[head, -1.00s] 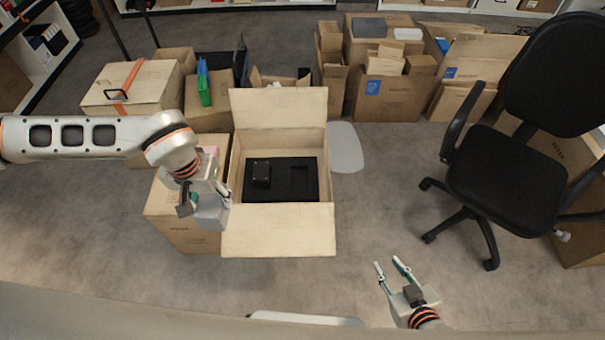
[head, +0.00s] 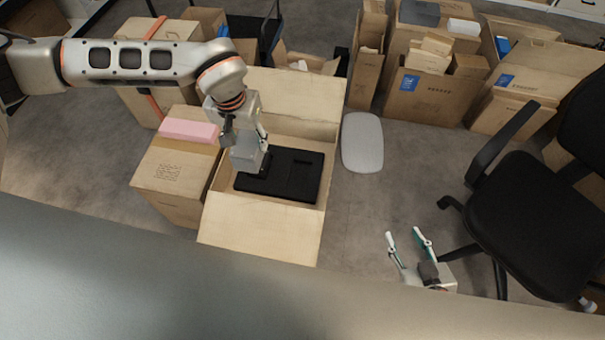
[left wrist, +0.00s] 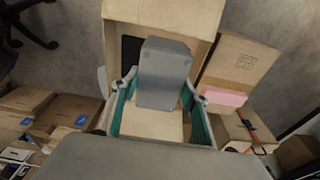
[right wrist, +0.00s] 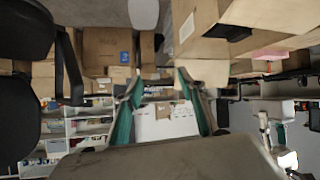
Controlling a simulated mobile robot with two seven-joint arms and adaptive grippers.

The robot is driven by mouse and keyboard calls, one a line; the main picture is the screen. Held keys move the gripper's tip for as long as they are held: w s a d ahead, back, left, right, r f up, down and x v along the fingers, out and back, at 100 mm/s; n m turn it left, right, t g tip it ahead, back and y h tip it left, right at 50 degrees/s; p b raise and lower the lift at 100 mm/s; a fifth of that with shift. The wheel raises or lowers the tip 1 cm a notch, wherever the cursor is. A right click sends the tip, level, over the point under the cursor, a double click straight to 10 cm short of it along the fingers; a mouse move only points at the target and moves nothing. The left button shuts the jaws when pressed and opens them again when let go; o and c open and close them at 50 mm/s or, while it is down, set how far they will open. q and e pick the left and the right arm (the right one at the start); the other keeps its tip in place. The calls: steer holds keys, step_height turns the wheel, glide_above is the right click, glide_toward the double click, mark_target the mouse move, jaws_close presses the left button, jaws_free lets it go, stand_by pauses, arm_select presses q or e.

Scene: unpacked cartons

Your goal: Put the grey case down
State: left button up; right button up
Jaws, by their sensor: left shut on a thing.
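The grey case (head: 247,154) is a small plain box held in my left gripper (head: 243,138). In the left wrist view the case (left wrist: 165,72) sits between the two teal-padded fingers. It hangs over the left part of the open carton (head: 262,228), in front of the black insert (head: 300,178). I cannot tell whether its underside touches anything. My left gripper hides part of the insert's left side. My right gripper (head: 404,238) is open and empty above the floor, right of the carton. Its spread fingers also show in the right wrist view (right wrist: 157,84).
A closed carton (head: 170,180) with a pink block (head: 188,131) on top stands left of the open carton. A light grey oval panel (head: 362,142) lies to its right. Several cartons stand behind. A black office chair (head: 535,185) is at the right.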

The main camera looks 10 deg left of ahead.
arm_select(q)
steer(key=w+d+f+b, duration=0.5)
steer(key=w+f+b, duration=0.1)
steer(key=w+f, duration=0.2)
steer(key=w+d+f+b, duration=0.4)
steer(key=w+f+b, duration=0.1)
steer(key=w+f, duration=0.35)
arm_select(e)
step_height(320, 180, down, 6)
steer(key=a, duration=0.2)
arm_select(q)
step_height(320, 180, down, 19)
steer(key=b, duration=0.7)
steer(key=shift+s+d+r, duration=0.1)
steer(key=shift+s+r, duration=0.05)
steer(key=shift+f, duration=0.25)
steer(key=shift+w+r, duration=0.3)
steer(key=shift+r, duration=0.05)
steer(key=shift+f, duration=0.45)
arm_select(e)
steer(key=a+r+m+t+y, duration=0.1)
steer(key=a+r+m+y, duration=0.1)
steer(key=a, duration=0.4)
steer(key=shift+w+r+m, duration=0.15)
steer(key=shift+w+m, duration=0.3)
steer(key=shift+m, duration=0.25)
